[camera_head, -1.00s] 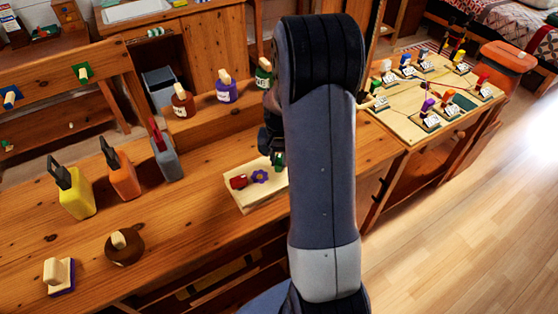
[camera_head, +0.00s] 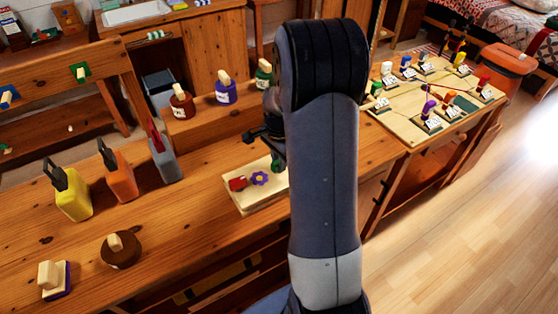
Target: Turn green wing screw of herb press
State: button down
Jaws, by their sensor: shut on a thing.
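The herb press is a pale wooden board (camera_head: 250,203) lying on the workbench, left of my arm. On it are a red knob (camera_head: 238,184) and a purple flower-shaped knob (camera_head: 260,178). At its back right is the green wing screw (camera_head: 278,161), mostly covered by my gripper and arm. My gripper (camera_head: 275,150) is over this screw, pointing down, and is shut on it. The fingertips are small and partly hidden.
Yellow (camera_head: 72,200), orange (camera_head: 119,180) and grey (camera_head: 165,160) bottles stand left on the bench. Brown, purple and green jars line the raised shelf behind. A board of small switches (camera_head: 430,105) lies at right.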

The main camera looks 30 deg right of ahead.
jog(key=shift+m, duration=0.3)
jog(key=c, duration=1.3)
grip_release()
notch_tip(320, 180, up, 11)
jog(key=shift+f, duration=0.1)
jog(key=shift+f, duration=0.1)
notch_tip(320, 180, down, 11)
jog(key=shift+r, duration=0.2)
jog(key=shift+r, duration=0.15)
